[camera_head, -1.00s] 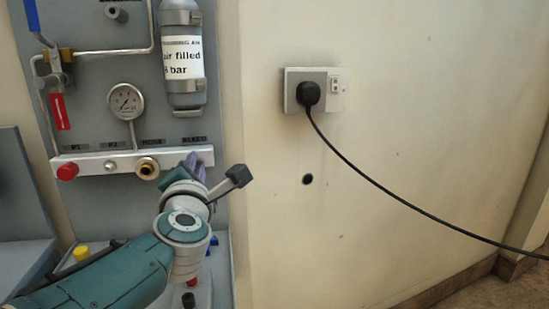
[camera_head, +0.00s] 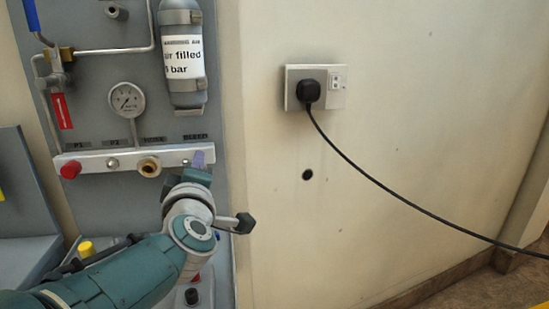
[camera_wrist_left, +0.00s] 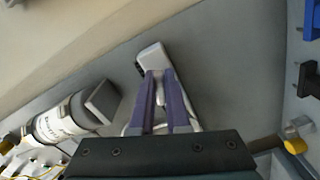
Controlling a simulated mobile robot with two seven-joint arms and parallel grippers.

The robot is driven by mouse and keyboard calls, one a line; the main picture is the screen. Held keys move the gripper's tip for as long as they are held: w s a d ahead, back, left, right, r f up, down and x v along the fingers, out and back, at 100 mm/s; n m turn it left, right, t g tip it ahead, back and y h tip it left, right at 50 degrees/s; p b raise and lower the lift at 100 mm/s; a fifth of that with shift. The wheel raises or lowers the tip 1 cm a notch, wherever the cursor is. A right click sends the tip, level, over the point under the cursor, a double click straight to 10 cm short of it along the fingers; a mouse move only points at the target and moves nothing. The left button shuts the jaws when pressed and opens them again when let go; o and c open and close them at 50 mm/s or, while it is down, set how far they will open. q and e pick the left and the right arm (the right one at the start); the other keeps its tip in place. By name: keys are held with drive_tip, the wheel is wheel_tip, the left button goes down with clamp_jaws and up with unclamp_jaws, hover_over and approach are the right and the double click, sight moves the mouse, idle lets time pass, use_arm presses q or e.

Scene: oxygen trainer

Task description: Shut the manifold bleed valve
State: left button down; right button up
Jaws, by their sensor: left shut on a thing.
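The manifold (camera_head: 100,160) is a pale bar low on the grey panel in the head view, with a red knob (camera_head: 70,169) and a brass fitting (camera_head: 148,166). Its right end is under the BLEED label (camera_head: 195,136). My left gripper (camera_head: 198,160) is at that end, its purple fingers partly hidden by my wrist. In the left wrist view the fingers (camera_wrist_left: 162,82) are shut around a small pale part (camera_wrist_left: 160,94), apparently the bleed valve, at the end of the white manifold bar (camera_wrist_left: 153,56). Most of the valve is hidden. My right gripper is out of view.
A pressure gauge (camera_head: 127,100) and a grey cylinder (camera_head: 181,92) are above the manifold. A blue lever (camera_head: 32,15) and a red tag (camera_head: 62,111) are at upper left.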

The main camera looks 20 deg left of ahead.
use_arm(q)
drive_tip(key=m, duration=0.3)
drive_tip(key=shift+m, duration=0.4)
drive_tip(key=m, duration=0.3)
drive_tip(key=shift+m+p, duration=0.3)
drive_tip(key=shift+p, duration=0.1)
drive_tip(key=m, duration=0.6)
drive_tip(key=shift+s+a+f, duration=0.1)
drive_tip(key=shift+a, duration=0.05)
drive_tip(key=shift+m, duration=0.3)
drive_tip(key=c, duration=0.9)
unclamp_jaws()
drive_tip(key=shift+p, duration=0.3)
